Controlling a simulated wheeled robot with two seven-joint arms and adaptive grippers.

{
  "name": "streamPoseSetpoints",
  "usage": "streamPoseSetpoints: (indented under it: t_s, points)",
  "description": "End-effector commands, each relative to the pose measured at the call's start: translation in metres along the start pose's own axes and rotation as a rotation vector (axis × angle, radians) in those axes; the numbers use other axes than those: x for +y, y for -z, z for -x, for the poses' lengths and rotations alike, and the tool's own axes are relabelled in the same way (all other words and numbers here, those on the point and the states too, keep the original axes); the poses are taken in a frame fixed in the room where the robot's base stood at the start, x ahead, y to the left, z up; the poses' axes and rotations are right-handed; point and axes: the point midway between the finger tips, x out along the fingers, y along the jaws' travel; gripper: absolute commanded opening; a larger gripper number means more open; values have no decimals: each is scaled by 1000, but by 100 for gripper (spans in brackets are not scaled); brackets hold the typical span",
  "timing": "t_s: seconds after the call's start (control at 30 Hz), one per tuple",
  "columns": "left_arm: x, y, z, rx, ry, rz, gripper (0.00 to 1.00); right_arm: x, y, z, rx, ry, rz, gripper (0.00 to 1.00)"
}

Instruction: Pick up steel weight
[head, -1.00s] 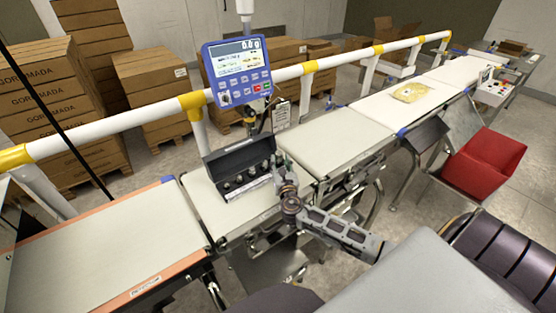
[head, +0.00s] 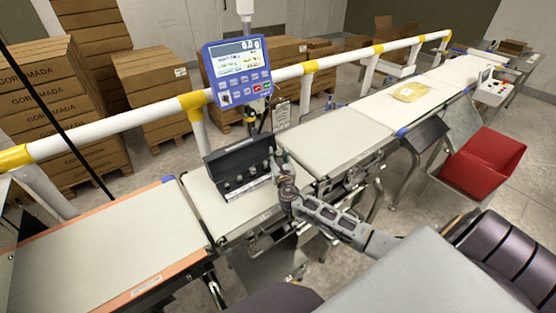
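Several small steel weights (head: 239,179) sit in a row in an open black case (head: 236,160) on the weighing belt, below the display. My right gripper (head: 281,160) is at the right end of the case, close to the last weights there. Its fingers are small and partly hidden by its own wrist, so I cannot tell whether they are open or shut, or whether they touch a weight. My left gripper is not in view.
The display (head: 238,70) reads about 0.0 g on a post behind the case. A white and yellow rail (head: 150,113) runs behind the belts. A yellowish packet (head: 411,92) lies on the far belt. A red bin (head: 487,162) stands at the right. The left belt (head: 105,245) is bare.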

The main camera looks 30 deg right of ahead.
Motion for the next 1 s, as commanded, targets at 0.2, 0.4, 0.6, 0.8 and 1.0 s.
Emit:
streamPoseSetpoints:
  t_s: [0.2, 0.4, 0.6, 0.8, 1.0]
  points:
    - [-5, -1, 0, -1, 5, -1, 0, 0, 0, 0, 0, 0, 0, 25]
    - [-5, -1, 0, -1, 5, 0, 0, 0, 0, 0, 0, 0, 0, 0]
    - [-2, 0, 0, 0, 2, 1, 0, 0, -2, 0, -3, 0, 0, 0]
    - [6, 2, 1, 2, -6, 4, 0, 0, -4, 0, -4, 0, 0, 0]
    - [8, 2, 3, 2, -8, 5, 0, 1, -18, -1, -5, 0, -1, 0]
